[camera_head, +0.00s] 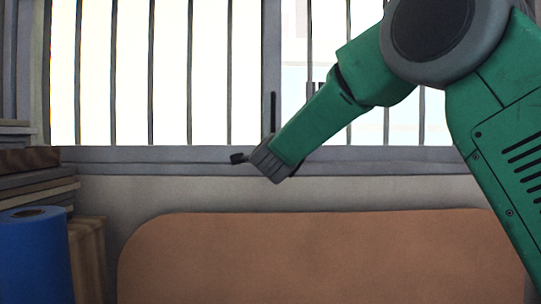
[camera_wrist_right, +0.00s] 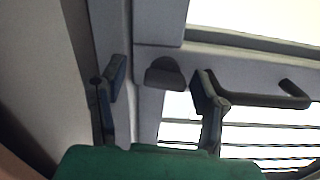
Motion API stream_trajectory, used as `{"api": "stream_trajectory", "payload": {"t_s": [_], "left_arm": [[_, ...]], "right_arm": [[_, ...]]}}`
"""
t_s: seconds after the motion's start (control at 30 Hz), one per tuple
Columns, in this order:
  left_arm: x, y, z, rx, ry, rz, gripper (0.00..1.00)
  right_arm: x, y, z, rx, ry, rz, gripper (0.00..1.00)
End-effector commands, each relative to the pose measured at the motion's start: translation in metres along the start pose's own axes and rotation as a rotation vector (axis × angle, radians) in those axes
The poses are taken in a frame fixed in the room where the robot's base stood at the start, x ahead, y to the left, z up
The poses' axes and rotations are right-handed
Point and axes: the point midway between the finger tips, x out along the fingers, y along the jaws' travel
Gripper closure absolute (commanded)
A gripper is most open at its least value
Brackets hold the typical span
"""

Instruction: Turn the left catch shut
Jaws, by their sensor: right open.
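My right gripper (camera_head: 262,159) is at the lower window frame in the head view, below the upright middle bar. In the right wrist view its two fingers (camera_wrist_right: 160,88) are apart, with nothing held between them. A dark rounded knob (camera_wrist_right: 165,73), which may be the catch, shows on the grey frame between the fingers. I cannot tell whether they touch it, or which way it is turned. A long dark handle (camera_wrist_right: 262,98) runs beyond the right finger and is partly hidden by it; it appears to be the upright handle (camera_head: 273,110) in the head view. My left gripper is out of view.
The barred window (camera_head: 180,75) fills the back. A brown padded panel (camera_head: 310,255) stands below it. Stacked boards (camera_head: 40,185) and a blue roll (camera_head: 35,255) are at the left. My right arm covers much of the right side.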

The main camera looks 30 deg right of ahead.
Motion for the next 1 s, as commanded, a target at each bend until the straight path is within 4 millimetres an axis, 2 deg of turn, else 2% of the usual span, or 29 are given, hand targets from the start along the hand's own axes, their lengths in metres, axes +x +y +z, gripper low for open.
{"api": "stream_trajectory", "payload": {"t_s": [0.43, 0.8, 1.0], "left_arm": [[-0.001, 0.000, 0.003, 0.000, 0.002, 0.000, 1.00], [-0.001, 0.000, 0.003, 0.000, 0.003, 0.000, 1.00], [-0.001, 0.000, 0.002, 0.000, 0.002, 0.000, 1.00]], "right_arm": [[-0.005, -0.006, -0.002, 0.004, 0.002, -0.009, 0.43], [-0.057, -0.002, 0.001, 0.000, 0.000, -0.004, 0.43], [-0.075, 0.001, 0.003, -0.001, -0.001, 0.000, 0.43]]}}
